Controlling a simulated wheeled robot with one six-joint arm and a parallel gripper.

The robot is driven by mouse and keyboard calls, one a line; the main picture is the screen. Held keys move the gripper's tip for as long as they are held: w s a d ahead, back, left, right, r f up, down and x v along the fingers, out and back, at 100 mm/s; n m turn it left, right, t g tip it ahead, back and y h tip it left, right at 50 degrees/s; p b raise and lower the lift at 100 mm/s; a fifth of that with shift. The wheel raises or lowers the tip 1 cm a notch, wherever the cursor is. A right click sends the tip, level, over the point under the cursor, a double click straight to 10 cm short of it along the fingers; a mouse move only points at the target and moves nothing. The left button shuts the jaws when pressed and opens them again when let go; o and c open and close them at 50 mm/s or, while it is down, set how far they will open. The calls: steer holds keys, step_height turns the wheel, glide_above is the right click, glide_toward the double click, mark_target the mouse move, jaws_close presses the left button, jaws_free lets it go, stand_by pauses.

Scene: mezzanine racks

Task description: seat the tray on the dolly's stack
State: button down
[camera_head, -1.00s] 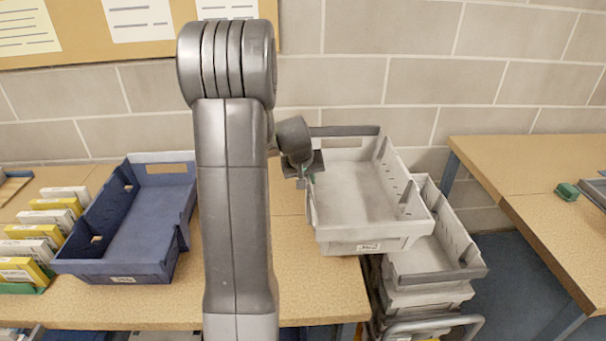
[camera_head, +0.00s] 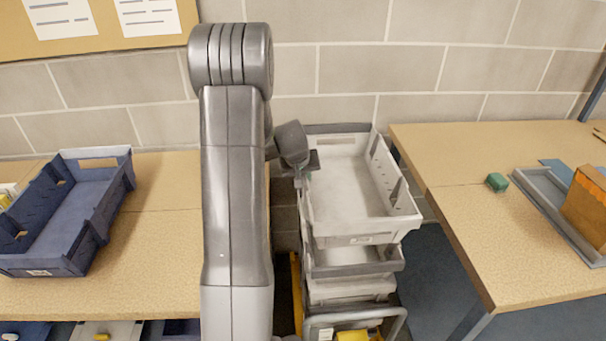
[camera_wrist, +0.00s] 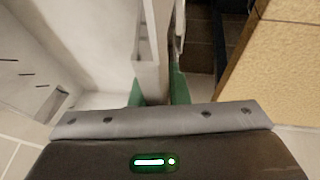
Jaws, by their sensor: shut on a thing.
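The light grey tray (camera_head: 350,190) is in the head view, right of my arm, held level by its left wall. My gripper (camera_head: 306,172) is shut on that wall. In the wrist view the green fingertips (camera_wrist: 158,92) stand on either side of the tray wall (camera_wrist: 148,45). The dolly's stack (camera_head: 352,288) of grey trays is directly below the held tray, roughly in line with it. The held tray hides most of the stack's top, so I cannot tell whether they touch. The dolly's handle (camera_head: 385,318) shows at the bottom.
A blue tray (camera_head: 70,215) stands on the left table (camera_head: 160,230). A block wall is behind.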

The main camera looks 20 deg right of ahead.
steer(key=shift+f+b, duration=1.9)
steer(key=shift+f, duration=0.85)
steer(key=shift+b, duration=0.5)
steer(key=shift+f+b, duration=0.65)
steer(key=c, duration=1.7)
jaws_free()
steer(key=shift+r, duration=0.1)
steer(key=shift+a, duration=0.1)
steer(key=shift+p+v, duration=2)
steer(key=shift+v, duration=3.45)
steer(key=shift+s, duration=0.1)
steer(key=shift+b+x, duration=1.5)
steer(key=shift+x, duration=2.8)
